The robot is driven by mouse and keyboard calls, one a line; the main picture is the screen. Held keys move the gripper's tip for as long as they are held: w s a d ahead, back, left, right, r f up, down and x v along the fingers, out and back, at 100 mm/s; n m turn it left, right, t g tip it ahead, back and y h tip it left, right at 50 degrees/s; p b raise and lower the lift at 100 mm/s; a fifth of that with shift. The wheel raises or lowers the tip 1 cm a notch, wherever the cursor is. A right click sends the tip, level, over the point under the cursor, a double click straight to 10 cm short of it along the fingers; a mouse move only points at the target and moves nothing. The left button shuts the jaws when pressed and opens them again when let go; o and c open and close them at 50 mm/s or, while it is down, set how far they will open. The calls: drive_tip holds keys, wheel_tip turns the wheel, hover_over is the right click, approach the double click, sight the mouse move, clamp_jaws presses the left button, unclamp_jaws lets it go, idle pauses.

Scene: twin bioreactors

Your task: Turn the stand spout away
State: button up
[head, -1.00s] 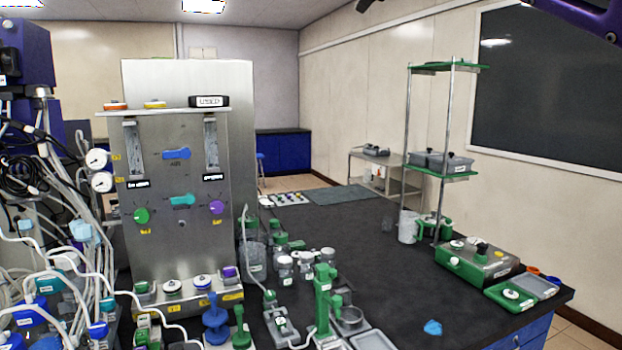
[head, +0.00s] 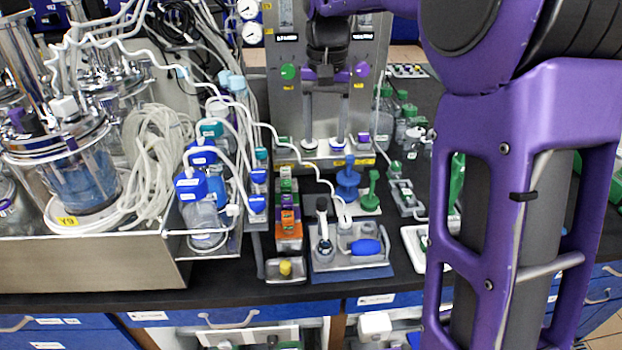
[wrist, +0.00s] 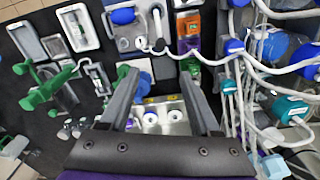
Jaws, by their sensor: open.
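My gripper (head: 324,143) is open and empty in front of the steel cabinet in the head view. In the wrist view my gripper (wrist: 157,82) has its fingers apart above the bench. Which part is the stand spout is not certain. A tall green stand with side arms (wrist: 42,90) is at the left of the wrist view, apart from my fingers. In the head view my arm mostly hides this green stand (head: 457,170). A small grey station (head: 350,255) has a white hose end at its back and a blue part at its front.
A blue upright piece (head: 347,180) and a green one (head: 371,192) stand before the steel cabinet (head: 365,90). Loose white hoses (head: 160,160) and blue-capped bottles (head: 200,190) crowd the left. Shallow trays (wrist: 75,25) lie near the station.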

sight(322, 200)
wheel_tip(322, 200, down, 18)
drive_tip(key=shift+w+r+b, duration=0.15)
drive_tip(key=shift+b, duration=0.2)
clamp_jaws()
idle(0.4)
idle(1.1)
